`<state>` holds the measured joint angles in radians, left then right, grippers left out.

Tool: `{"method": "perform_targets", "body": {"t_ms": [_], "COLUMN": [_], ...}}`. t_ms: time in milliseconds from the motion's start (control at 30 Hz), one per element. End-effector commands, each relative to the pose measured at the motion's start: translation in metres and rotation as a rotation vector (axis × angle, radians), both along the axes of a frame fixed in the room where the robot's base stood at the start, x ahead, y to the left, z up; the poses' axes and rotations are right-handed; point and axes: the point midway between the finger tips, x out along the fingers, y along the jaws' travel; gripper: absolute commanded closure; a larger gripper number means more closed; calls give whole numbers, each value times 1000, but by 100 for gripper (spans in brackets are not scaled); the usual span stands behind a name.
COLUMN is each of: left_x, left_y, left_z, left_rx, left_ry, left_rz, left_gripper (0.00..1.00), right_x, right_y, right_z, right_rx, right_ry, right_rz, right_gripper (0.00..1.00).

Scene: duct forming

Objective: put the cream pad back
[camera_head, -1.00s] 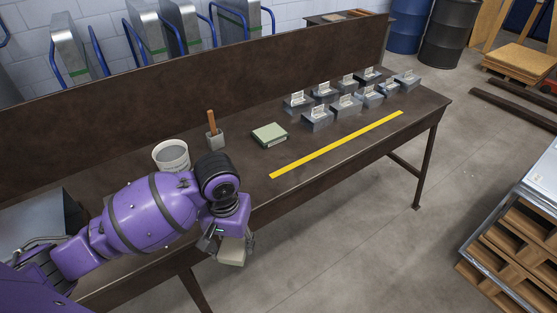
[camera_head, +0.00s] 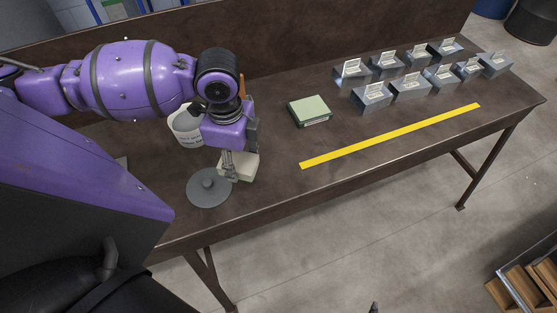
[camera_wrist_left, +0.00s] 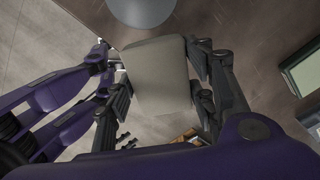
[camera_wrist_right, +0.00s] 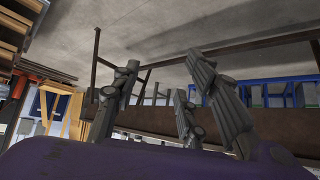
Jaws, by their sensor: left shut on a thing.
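The cream pad (camera_head: 240,168) is a pale block held in my left gripper (camera_head: 240,155), low over or on the front part of the bench; I cannot tell whether it touches the top. In the left wrist view the cream pad (camera_wrist_left: 158,75) fills the space between the fingers of my left gripper (camera_wrist_left: 160,70), shut on its two sides. A green pad (camera_head: 310,110) lies flat on the bench to the right, apart from the gripper. My right gripper (camera_wrist_right: 163,65) shows only in its own wrist view, fingers spread and empty.
A round grey disc (camera_head: 208,190) lies just left of the cream pad. A yellow strip (camera_head: 390,136) runs along the bench to the right. Several metal blocks (camera_head: 409,87) with cards stand beyond it.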

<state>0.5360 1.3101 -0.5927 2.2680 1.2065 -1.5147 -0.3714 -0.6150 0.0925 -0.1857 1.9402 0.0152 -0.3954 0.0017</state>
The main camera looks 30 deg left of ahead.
Motion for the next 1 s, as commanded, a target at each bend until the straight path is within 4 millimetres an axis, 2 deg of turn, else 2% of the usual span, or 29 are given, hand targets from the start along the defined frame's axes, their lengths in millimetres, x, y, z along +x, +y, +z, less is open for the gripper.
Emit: {"method": "perform_targets", "body": {"t_ms": [167, 267, 633, 800, 1000], "left_x": [-3, 5, 87, 109, 121], "left_y": [7, 5, -23, -29, -32], "left_z": [6, 3, -36, -69, -83], "left_rx": [1, -2, -3, -1, 0], "left_ry": [4, 3, 4, 7, 3], "left_rz": [-143, -166, -165, -165, -165], "left_gripper": [74, 74, 74, 74, 74], "right_x": [0, 3, 6, 2, 2], "right_y": [0, 1, 2, 2, 1], "right_z": [-2, -1, -7, -11, -11], "right_rx": [-2, -1, 0, 0, 0], "right_ry": [1, -4, -6, 0, 0], "right_rz": [2, 4, 4, -1, -6], "right_gripper": [60, 60, 60, 60, 60]}}
